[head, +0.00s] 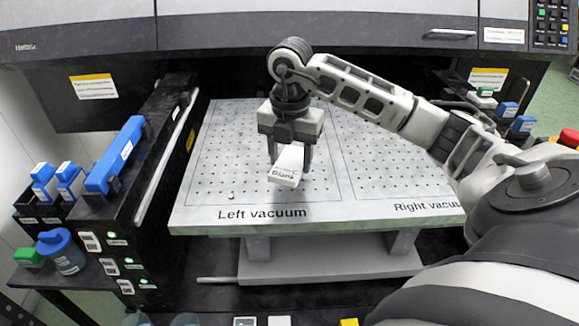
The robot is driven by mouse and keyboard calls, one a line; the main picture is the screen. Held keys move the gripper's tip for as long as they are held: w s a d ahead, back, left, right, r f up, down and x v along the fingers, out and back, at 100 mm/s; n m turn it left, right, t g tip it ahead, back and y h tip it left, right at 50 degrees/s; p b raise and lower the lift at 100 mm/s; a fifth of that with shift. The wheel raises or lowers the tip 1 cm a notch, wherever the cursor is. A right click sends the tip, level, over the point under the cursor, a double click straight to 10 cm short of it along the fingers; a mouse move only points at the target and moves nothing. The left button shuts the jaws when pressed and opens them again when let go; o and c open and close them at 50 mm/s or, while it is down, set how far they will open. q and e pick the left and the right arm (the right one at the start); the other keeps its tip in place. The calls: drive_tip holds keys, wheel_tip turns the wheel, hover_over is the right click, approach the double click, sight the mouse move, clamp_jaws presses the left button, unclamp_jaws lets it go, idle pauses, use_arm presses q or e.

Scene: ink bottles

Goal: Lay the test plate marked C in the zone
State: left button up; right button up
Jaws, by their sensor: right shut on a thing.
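My right gripper (290,152) is over the left part of the printer's vacuum bed. It is shut on a small white block (288,165) whose front face reads "Blank". I cannot tell whether the block touches the bed. The pale perforated bed (215,175) has thin outlined zones, labelled "Left vacuum" and "Right vacuum" at its front edge. My right arm covers part of the right zone. No plate marked C can be made out. My left gripper is not in view.
A blue bar (115,155) lies on the black left housing. Ink bottles (70,180) and a blue-lidded container (62,252) stand left of it. Small items show at the bottom edge, cut off. A tiny pale piece (231,196) lies on the bed.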

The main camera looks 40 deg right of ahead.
sight(289, 161)
drive_tip(key=shift+w+f, duration=0.15)
drive_tip(key=shift+f, duration=0.15)
wheel_tip(289, 161, down, 2)
drive_tip(key=shift+d+f, duration=0.1)
drive_tip(key=shift+f, duration=0.1)
drive_tip(key=shift+f+p, duration=0.3)
drive_tip(key=shift+f, duration=0.05)
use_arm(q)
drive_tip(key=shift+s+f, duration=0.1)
use_arm(e)
drive_tip(key=shift+f, duration=0.2)
drive_tip(key=o, duration=1)
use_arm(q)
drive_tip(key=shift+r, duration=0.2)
use_arm(e)
drive_tip(key=shift+r, duration=0.15)
